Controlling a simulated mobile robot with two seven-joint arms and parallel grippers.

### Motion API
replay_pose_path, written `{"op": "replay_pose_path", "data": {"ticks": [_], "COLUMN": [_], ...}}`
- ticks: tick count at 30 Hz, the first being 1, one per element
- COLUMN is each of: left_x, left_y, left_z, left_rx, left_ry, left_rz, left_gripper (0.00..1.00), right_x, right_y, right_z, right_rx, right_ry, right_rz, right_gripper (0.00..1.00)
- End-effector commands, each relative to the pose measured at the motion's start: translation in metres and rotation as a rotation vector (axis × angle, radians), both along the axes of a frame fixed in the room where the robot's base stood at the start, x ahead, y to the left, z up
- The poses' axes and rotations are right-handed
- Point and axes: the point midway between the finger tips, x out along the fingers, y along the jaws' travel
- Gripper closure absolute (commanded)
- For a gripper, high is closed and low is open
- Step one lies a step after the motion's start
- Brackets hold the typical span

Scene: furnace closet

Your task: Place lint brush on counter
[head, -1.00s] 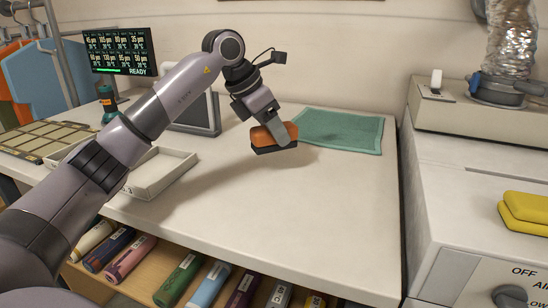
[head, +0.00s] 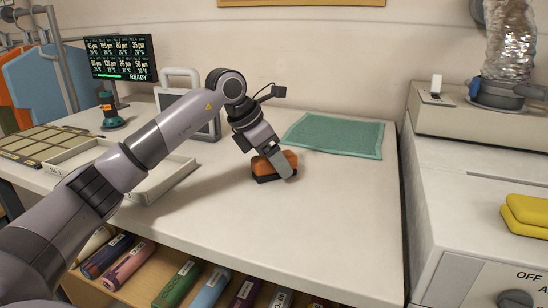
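The lint brush (head: 268,167), a block with an orange-brown top and a dark underside, is at the middle of the white counter (head: 310,215) in the head view. My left gripper (head: 277,168) reaches down over it, its near finger lying across the brush's side. The far finger is hidden behind the brush, and the gripper looks shut on it. The brush's dark underside appears to be at the counter surface; I cannot tell whether it bears its full weight there. My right gripper is not in view.
A green mat (head: 336,135) lies behind the brush. A white tray (head: 168,181) and a grey framed panel (head: 190,112) are at the left. A white machine (head: 475,190) with a yellow item (head: 527,213) borders the right. The counter's front right is clear.

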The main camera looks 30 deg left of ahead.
Motion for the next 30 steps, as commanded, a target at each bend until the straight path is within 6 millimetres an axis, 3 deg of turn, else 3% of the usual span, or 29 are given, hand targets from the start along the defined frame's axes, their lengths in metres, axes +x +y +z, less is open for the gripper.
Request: {"op": "replay_pose_path", "data": {"ticks": [11,24,30], "left_x": [-0.002,-0.039,-0.049], "left_y": [0.002,0.024,0.030], "left_z": [0.009,0.085,0.104], "left_rx": [0.000,0.001,0.000], "left_ry": [-0.003,-0.003,-0.002], "left_rz": [0.001,0.001,0.000], "left_gripper": [0.23,0.23,0.23], "right_x": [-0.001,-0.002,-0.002], "right_y": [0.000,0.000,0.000], "right_z": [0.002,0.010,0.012], "right_rx": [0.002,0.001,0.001], "right_ry": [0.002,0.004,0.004], "right_rz": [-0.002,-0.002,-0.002], "right_gripper": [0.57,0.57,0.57]}}
